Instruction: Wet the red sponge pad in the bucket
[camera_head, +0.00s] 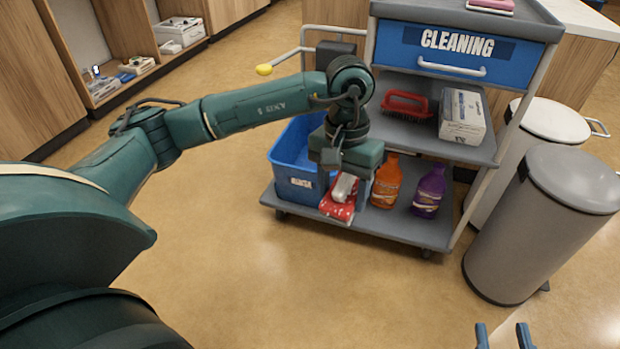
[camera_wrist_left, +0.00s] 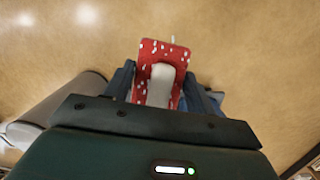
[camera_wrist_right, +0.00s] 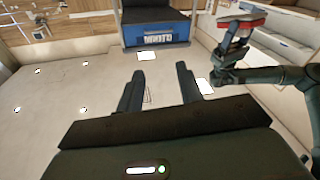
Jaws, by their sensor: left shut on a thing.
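The red sponge pad (camera_head: 336,210) has white specks and a pale grey grip on top. My left gripper (camera_head: 345,184) is shut on it and holds it just right of the blue bucket (camera_head: 293,187), at the front edge of the cart's lower shelf. The left wrist view shows the pad (camera_wrist_left: 150,48) between the two fingers, its grip pointing back to the palm. The bucket's inside is partly hidden by my left arm. My right gripper (camera_head: 503,336) is at the bottom edge of the head view. The right wrist view shows its fingers (camera_wrist_right: 158,85) apart with nothing between them.
An orange bottle (camera_head: 386,183) and a purple bottle (camera_head: 428,192) stand right of the pad on the cart's lower shelf (camera_head: 405,228). A red brush (camera_head: 404,105) and a box (camera_head: 463,113) lie above. A grey bin (camera_head: 540,225) stands right. The front floor is clear.

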